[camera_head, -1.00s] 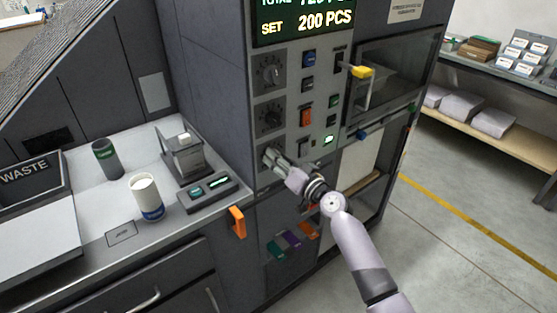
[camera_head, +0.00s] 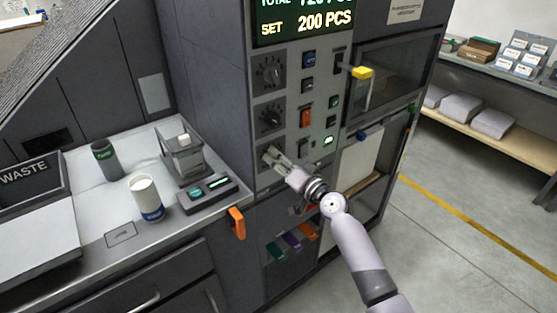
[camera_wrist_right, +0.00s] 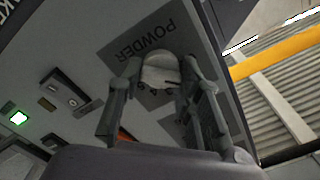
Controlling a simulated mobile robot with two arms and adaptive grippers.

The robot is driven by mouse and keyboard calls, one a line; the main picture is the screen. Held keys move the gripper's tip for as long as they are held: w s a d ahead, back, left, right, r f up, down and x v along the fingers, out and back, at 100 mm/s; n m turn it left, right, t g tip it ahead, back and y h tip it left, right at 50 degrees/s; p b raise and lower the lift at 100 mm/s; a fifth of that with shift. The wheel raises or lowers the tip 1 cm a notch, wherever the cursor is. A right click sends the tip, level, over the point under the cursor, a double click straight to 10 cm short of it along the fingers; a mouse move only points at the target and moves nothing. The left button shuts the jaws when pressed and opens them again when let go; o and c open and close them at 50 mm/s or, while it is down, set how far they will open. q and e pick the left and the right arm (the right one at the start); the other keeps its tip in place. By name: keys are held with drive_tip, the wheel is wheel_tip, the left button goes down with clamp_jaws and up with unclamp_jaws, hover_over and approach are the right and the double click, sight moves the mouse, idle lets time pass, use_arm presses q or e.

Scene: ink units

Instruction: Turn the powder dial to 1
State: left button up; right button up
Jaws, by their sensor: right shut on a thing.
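The powder dial is the lowest of three dials on the grey control panel of the machine. In the right wrist view the dial (camera_wrist_right: 160,72) is a pale round knob on a dark plate labelled POWDER (camera_wrist_right: 143,38), which appears upside down. My right gripper (camera_wrist_right: 158,85) has one finger on each side of the knob and is shut on it. In the head view my right gripper (camera_head: 270,157) reaches the lowest dial plate from the lower right and hides most of the knob. The dial's setting cannot be read. My left gripper is not in view.
Two other dials, an upper one (camera_head: 268,72) and a middle one (camera_head: 269,117), sit above. Switches and buttons, including a lit green one (camera_head: 328,140), stand to the right. An orange handle (camera_head: 237,222) juts out at lower left. The counter holds a white cup (camera_head: 146,196).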

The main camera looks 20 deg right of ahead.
drive_tip(key=o, duration=1.2)
drive_tip(key=v, duration=1.2)
